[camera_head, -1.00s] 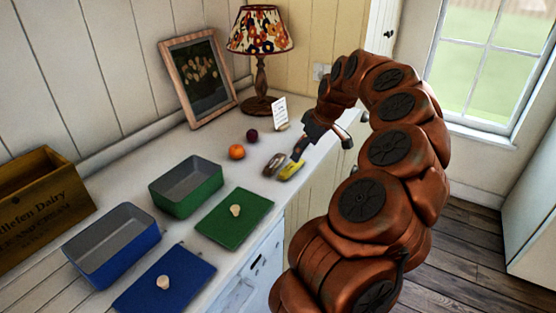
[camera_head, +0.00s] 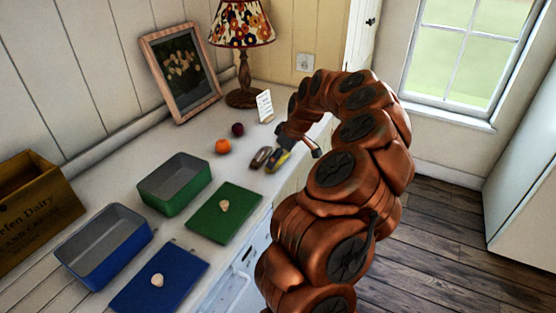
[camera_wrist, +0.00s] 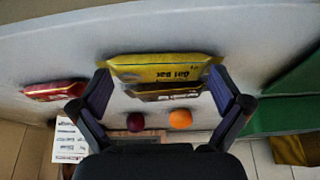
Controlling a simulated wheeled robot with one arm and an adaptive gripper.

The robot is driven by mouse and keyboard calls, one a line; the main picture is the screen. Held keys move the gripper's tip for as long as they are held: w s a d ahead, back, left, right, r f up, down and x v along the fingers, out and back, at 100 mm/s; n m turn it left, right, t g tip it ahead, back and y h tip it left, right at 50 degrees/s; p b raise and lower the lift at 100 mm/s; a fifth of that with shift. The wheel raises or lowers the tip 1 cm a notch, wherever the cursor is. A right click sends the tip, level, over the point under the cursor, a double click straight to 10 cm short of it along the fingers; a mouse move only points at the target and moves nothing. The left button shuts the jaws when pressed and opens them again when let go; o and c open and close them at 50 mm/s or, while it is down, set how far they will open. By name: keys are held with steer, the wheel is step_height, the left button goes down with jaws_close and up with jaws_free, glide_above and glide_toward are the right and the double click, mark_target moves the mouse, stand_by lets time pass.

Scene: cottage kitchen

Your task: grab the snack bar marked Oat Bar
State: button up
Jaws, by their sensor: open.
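The yellow snack bar marked Oat Bar (camera_wrist: 165,68) lies on the counter, with its long side across the wrist view. In the head view the yellow bar (camera_head: 279,158) is partly covered by my gripper (camera_head: 286,146). A brown bar (camera_wrist: 165,94) lies right alongside it and also shows in the head view (camera_head: 260,157). My gripper (camera_wrist: 160,74) is open and empty. Its fingertips appear at the two ends of the yellow bar; I cannot tell the height gap. A red bar (camera_wrist: 53,91) lies to the left in the wrist view.
An orange (camera_head: 223,146) and a dark plum-like fruit (camera_head: 238,129) lie near the bars. A white card (camera_head: 264,106) stands behind. Green (camera_head: 175,207) and blue (camera_head: 92,274) boxes with lids beside them fill the near counter. A lamp (camera_head: 244,75) stands at the back.

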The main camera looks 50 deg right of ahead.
steer(key=shift+c, duration=0.4)
steer(key=c, duration=0.8)
